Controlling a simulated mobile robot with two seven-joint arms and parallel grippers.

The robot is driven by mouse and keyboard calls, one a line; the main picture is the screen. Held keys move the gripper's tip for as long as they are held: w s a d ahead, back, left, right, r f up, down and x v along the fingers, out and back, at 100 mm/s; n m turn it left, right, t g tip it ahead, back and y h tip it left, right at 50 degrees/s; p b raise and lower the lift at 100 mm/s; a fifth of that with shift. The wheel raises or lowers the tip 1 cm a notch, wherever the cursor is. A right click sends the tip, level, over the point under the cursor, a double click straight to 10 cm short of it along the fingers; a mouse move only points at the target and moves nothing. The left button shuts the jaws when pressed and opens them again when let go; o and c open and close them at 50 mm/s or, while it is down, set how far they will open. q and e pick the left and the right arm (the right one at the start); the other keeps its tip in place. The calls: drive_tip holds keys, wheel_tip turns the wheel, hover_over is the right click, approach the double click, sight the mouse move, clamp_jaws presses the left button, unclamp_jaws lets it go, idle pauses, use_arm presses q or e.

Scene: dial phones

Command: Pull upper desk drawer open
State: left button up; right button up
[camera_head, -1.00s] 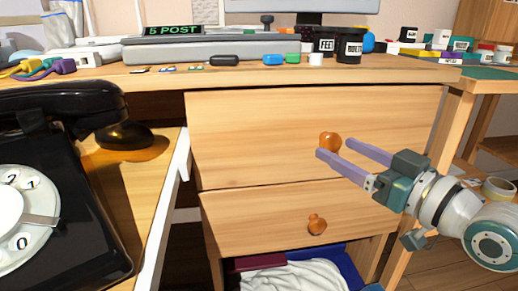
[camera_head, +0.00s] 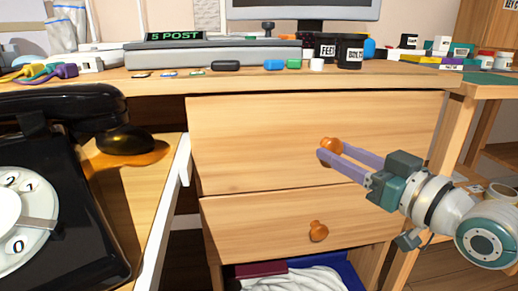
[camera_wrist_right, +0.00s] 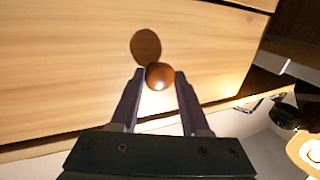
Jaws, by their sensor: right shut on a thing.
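The upper desk drawer (camera_head: 260,140) has a wide pale wood front with a round orange-brown knob (camera_head: 331,144). My right gripper (camera_head: 326,153) is shut on this knob, with its purple-grey fingers on either side. In the right wrist view the knob (camera_wrist_right: 160,76) sits between the fingertips, and its shadow falls on the drawer front. A thin dark gap shows along the top of the drawer front; I cannot tell how far out the drawer stands. My left gripper is not in view.
A lower drawer (camera_head: 250,222) with its own knob (camera_head: 318,231) is below. Under it is a blue bin (camera_head: 347,272) with white cloth. A black dial phone (camera_head: 80,225) stands at the left. The desktop (camera_head: 150,86) above holds many small items.

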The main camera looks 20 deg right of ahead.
clamp_jaws()
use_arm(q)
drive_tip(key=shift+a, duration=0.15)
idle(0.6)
